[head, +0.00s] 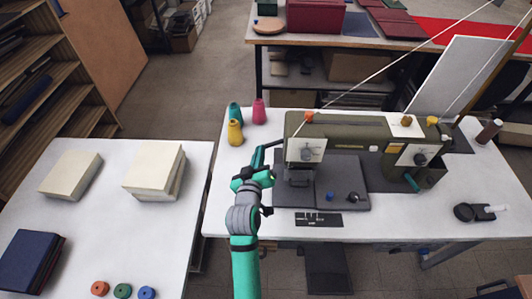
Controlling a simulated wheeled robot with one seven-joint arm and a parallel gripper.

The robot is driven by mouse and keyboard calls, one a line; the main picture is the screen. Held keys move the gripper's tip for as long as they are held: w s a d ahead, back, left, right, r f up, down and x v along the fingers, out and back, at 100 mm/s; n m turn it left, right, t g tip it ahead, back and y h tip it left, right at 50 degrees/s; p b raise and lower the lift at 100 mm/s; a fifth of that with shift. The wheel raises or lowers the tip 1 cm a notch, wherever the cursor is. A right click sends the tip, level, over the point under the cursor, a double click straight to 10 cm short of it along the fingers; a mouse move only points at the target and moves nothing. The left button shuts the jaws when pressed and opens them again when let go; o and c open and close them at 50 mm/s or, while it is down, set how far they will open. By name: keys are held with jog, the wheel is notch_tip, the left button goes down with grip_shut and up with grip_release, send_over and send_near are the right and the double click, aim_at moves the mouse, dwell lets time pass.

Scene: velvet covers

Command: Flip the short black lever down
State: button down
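My arm, teal and grey, reaches up from the bottom centre of the head view to the olive sewing machine (358,138) on the white table (228,205). My gripper (272,150) is at the left end of the machine's head, beside its light faceplate (306,150). Its fingers are small and dark here; I cannot tell whether they are open or whether they touch the machine. I cannot make out the short black lever clearly; the area around the gripper is partly hidden by it. A small dark knob-like part (353,197) lies on the machine's grey bed (340,178).
Teal, yellow and pink thread cones (259,111) stand left of the machine. A dark tool strip (318,219) lies in front of it. A black object (466,212) lies at the right. The left table (110,235) holds cream stacks, dark books and coloured spools.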

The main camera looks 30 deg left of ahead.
jog(key=shift+d+r, duration=0.1)
jog(key=shift+r, duration=0.05)
jog(key=a+r+v, duration=0.1)
jog(key=r+v, duration=0.1)
jog(key=v, duration=1)
jog(key=shift+s, duration=0.4)
jog(key=shift+r, duration=0.1)
